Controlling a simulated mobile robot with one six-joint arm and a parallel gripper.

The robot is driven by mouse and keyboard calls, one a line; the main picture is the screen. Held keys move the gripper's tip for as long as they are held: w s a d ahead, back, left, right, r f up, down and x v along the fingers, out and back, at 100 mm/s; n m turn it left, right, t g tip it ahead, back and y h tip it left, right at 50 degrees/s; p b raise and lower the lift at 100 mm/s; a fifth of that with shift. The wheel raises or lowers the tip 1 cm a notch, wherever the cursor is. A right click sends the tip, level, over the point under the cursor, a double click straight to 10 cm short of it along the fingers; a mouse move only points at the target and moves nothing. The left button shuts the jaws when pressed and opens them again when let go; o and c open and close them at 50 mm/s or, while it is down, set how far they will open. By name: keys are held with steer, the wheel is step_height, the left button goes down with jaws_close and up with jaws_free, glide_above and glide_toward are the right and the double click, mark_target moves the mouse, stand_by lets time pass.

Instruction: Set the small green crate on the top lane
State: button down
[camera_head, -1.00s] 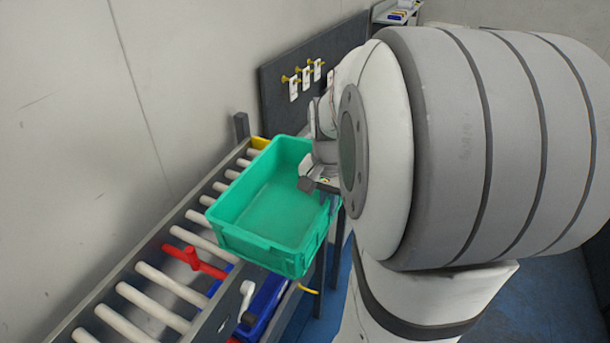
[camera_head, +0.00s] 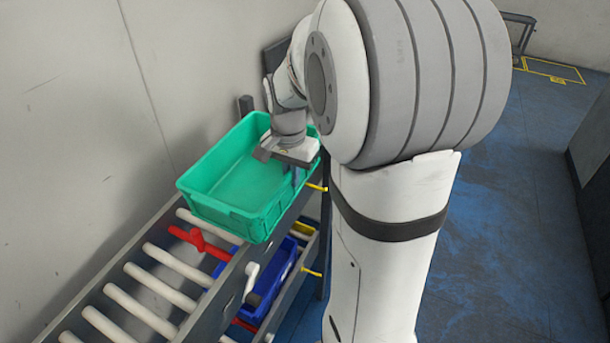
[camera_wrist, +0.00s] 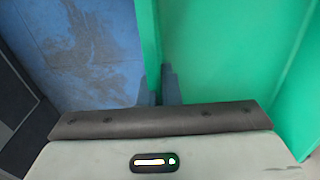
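The small green crate (camera_head: 217,213) is empty and roughly level, at the far end of the upper roller lane (camera_head: 150,312). It covers the rollers there. I cannot tell whether its underside touches them. My gripper (camera_head: 290,165) is at the crate's right side wall. In the wrist view, my gripper's two dark fingers (camera_wrist: 158,88) stand on either side of the crate's green wall (camera_wrist: 149,35) and pinch it. The crate's inside is to the right in that view, with blue floor to the left.
A red stop-like piece (camera_head: 198,240) lies across the upper lane just before the crate. A blue crate (camera_head: 283,268) is on the lower level. A wall borders the lane on the left. Open blue floor (camera_head: 500,220) lies to the right.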

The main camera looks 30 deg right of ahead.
steer(key=p, duration=0.1)
glide_above(268, 187)
steer(key=shift+s, duration=0.15)
steer(key=shift+f+b, duration=1.45)
steer(key=shift+f, duration=0.5)
steer(key=c, duration=1.6)
jaws_free()
steer(key=shift+o, duration=0.2)
